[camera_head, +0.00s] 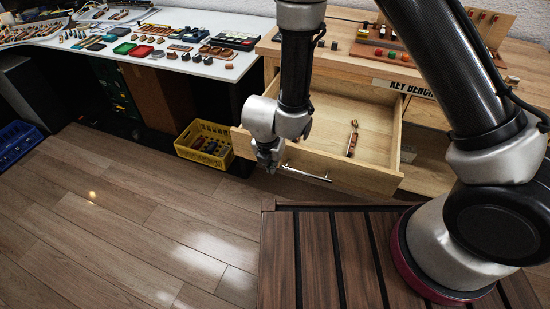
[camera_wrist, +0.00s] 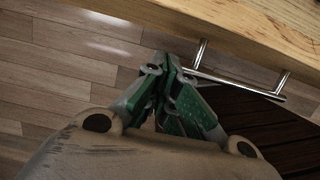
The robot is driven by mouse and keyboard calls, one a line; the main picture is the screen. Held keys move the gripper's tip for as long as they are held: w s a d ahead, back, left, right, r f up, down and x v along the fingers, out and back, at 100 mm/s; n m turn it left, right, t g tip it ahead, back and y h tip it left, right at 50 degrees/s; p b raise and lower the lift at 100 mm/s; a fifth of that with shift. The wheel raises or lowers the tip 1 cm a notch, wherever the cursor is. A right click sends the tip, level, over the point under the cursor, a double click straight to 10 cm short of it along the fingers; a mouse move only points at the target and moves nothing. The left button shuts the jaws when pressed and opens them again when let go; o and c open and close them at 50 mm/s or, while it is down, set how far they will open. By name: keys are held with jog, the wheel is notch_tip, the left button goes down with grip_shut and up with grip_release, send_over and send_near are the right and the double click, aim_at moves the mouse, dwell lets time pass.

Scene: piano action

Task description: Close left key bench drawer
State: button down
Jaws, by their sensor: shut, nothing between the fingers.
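The left key bench drawer (camera_head: 372,153) is pulled open from the wooden bench in the head view. A small wooden piece (camera_head: 352,138) lies inside it. Its metal bar handle (camera_head: 305,173) is on the drawer front, and the handle also shows in the wrist view (camera_wrist: 240,84). My gripper (camera_head: 268,160) is in front of the drawer's left part, left of the handle. In the wrist view the green-sided fingers (camera_wrist: 172,72) are together and empty, with their tips close to the handle's left end. I cannot tell whether they touch the drawer.
The key bench (camera_head: 440,90) carries a "KEY BENCH" label and small parts. A yellow crate (camera_head: 205,143) stands on the floor to the left, under a white worktable (camera_head: 215,68) with tools. A blue crate (camera_head: 17,143) is farther left. The floor (camera_head: 120,215) between is clear.

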jog(key=shift+w+d, duration=0.2)
jog(key=shift+w, duration=0.3)
jog(key=shift+w+d, duration=0.15)
jog(key=shift+w, duration=0.35)
